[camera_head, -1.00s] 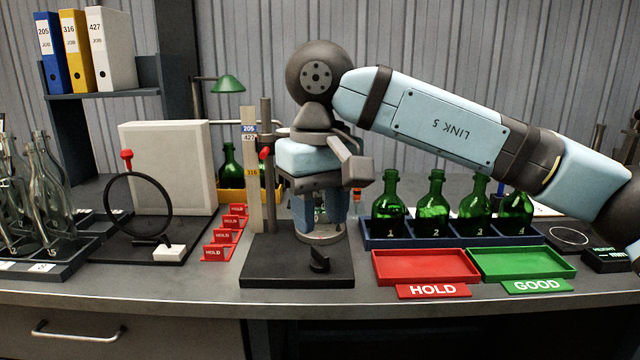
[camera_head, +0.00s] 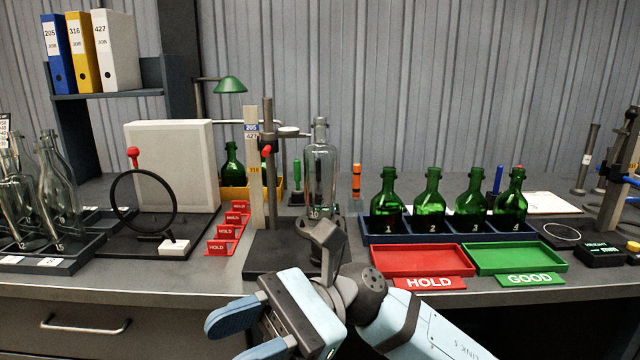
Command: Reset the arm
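My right arm comes in from the lower right. Its gripper (camera_head: 240,336) is low at the front edge of the bench, its two blue fingers apart with nothing between them. A clear glass bottle marked 10 (camera_head: 320,180) stands upright at the measuring stand (camera_head: 268,185), behind my wrist. The gripper is apart from it, in front and below. My wrist hides part of the stand's dark base (camera_head: 268,258) and what is under the bottle. My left gripper is not in view.
Several green bottles stand in a blue rack (camera_head: 450,238) behind the red HOLD tray (camera_head: 422,261) and green GOOD tray (camera_head: 515,258). Red HOLD markers (camera_head: 228,232) and a ring stand (camera_head: 143,202) are left. Clear bottles (camera_head: 55,190) fill the far left rack.

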